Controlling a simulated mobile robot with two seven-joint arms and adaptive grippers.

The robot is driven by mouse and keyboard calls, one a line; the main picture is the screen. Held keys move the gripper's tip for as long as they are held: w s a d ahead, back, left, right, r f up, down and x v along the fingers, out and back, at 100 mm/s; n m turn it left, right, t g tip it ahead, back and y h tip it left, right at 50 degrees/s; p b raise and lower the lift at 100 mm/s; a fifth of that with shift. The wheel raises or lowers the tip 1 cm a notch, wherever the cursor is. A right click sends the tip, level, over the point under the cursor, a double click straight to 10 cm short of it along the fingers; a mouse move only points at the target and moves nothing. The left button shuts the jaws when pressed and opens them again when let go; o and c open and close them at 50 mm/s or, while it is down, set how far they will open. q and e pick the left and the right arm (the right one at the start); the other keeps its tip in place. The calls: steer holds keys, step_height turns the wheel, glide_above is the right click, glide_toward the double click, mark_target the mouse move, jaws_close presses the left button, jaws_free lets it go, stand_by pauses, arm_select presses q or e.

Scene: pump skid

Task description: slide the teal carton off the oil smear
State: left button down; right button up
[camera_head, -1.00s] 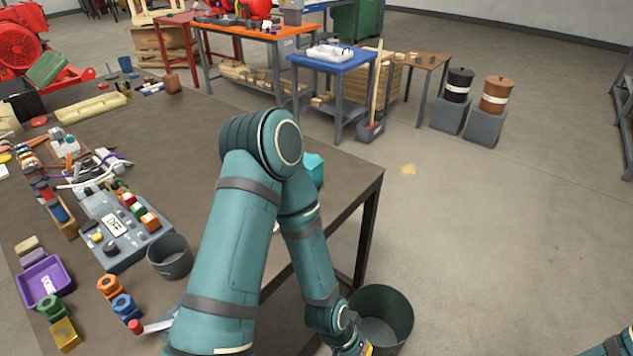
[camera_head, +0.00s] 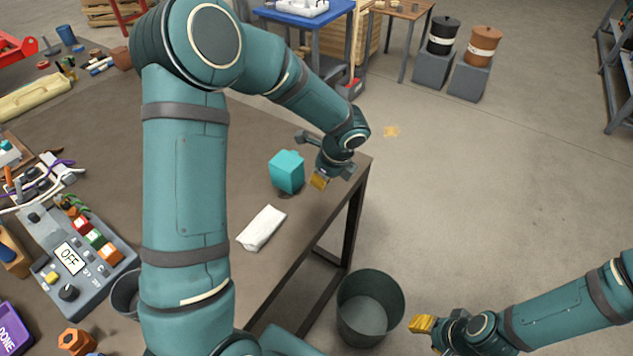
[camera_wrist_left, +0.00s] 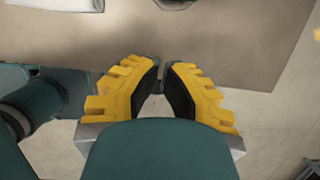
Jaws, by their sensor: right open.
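The teal carton (camera_head: 287,172) stands upright on the brown table near its right edge. The oil smear (camera_head: 285,195) shows as a small dark patch at the carton's near base; the rest is hidden under it. My left gripper (camera_head: 318,181) is just right of the carton, low near the table's edge, with a small gap apparent between them. In the left wrist view its yellow fingers (camera_wrist_left: 160,78) come together at the tips, with nothing seen held. My right gripper (camera_head: 422,324) is open and empty, off the table at the lower right.
A folded white cloth (camera_head: 262,228) lies in front of the carton. A grey bin (camera_head: 370,305) stands on the floor beside the table (camera_head: 215,315). A control box (camera_head: 75,262) and cables occupy the table's left side. My left arm hides much of the tabletop.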

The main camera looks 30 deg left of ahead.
mark_target(264, 174)
arm_select(q)
steer(key=b+x, duration=0.2)
steer(key=x, duration=0.6)
steer(key=shift+f, duration=0.35)
steer(key=shift+w+a, duration=0.1)
steer(key=shift+a, duration=1.1)
steer(key=shift+a+r, duration=0.1)
steer(key=shift+a, duration=0.7)
steer(key=a+p, duration=0.1)
steer(key=a, duration=0.3)
steer(key=a+p, duration=0.2)
steer(key=a, duration=0.2)
steer(key=w+a+p, duration=0.1)
steer(key=a, duration=0.3)
steer(key=shift+a+r+p, duration=0.1)
steer(key=shift+a+p, duration=0.2)
steer(key=shift+p, duration=0.05)
steer(key=shift+a, duration=0.45)
steer(key=shift+d, duration=0.1)
